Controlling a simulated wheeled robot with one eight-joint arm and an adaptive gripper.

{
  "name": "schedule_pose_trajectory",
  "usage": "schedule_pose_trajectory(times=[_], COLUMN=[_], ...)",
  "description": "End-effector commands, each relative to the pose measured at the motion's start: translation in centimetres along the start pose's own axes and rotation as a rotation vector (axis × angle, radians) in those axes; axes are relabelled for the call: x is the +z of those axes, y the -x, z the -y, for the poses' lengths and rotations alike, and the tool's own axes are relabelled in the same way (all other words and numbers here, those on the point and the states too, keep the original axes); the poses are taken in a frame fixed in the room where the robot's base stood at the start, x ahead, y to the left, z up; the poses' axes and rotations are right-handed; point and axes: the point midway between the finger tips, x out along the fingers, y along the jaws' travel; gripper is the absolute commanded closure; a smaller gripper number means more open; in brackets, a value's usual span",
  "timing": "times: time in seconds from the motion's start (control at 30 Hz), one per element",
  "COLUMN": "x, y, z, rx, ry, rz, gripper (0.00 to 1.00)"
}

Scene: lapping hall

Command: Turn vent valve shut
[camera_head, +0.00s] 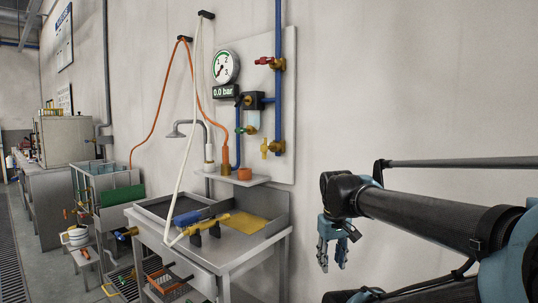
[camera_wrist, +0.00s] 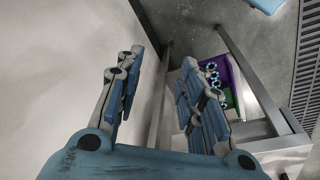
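A valve panel (camera_head: 288,110) hangs on the wall in the head view. It carries a valve with a red handle (camera_head: 264,61) at the top, one with a yellow handle (camera_head: 266,149) at the bottom, and a smaller valve with a green handle (camera_head: 241,130). I cannot read which one is the vent valve. A round gauge (camera_head: 226,66) sits above a display (camera_head: 224,91) reading 0.0 bar. My gripper (camera_head: 332,262) points down, right of the panel and below it, apart from every valve. The wrist view shows its fingers (camera_wrist: 158,78) spread and empty.
A metal bench (camera_head: 208,265) with trays and a blue-and-yellow tool (camera_head: 198,222) stands below the panel. An orange hose (camera_head: 157,107) and a pale hose (camera_head: 187,140) hang in front of the wall. The wall between panel and arm is clear.

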Motion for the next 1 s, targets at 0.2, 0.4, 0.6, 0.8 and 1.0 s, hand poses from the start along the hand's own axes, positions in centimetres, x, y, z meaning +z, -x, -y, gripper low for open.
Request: schedule_pose_trajectory(times=[0.2, 0.4, 0.6, 0.8, 1.0], x=[-7.7, -14.4, -20.8, -26.8, -31.8], y=[9.2, 16.6, 23.4, 29.4, 34.5], z=[-0.1, 0.8, 2.8, 5.7, 9.4], rx=[0.032, 0.058, 0.083, 0.109, 0.131], ry=[0.288, 0.546, 0.802, 1.055, 1.301], rz=[0.046, 0.091, 0.138, 0.188, 0.243], gripper=[0.65, 0.65, 0.65, 0.65, 0.65])
